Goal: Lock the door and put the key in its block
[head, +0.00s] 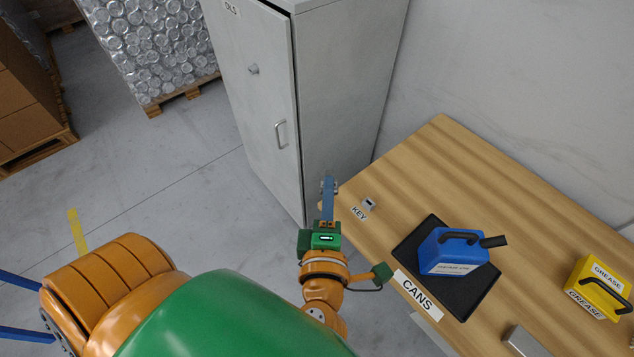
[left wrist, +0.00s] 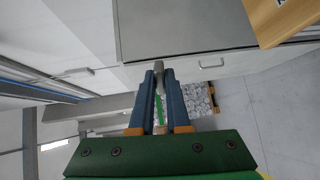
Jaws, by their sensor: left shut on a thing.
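The grey cabinet (head: 340,90) stands at the back, and its door (head: 245,100) carries the OILS label, a small grey lock fitting (head: 252,69) and a bar handle (head: 280,133). A thin dark gap shows along the door's top edge; I cannot tell whether it is fully shut. My left gripper (head: 328,186) is in front of the cabinet, beside the table edge, apart from the lock. It is shut on a small grey piece, apparently the key (left wrist: 162,72), mostly hidden between the fingers. My right gripper is out of view.
The wooden table (head: 430,150) holds a black tray (head: 470,300) with a blue can (head: 452,253), a yellow grease can (head: 602,285) and a grey block (head: 524,341). A pallet of wrapped cans (head: 155,45) and brown boxes (head: 30,110) stand left. Floor before the cabinet is clear.

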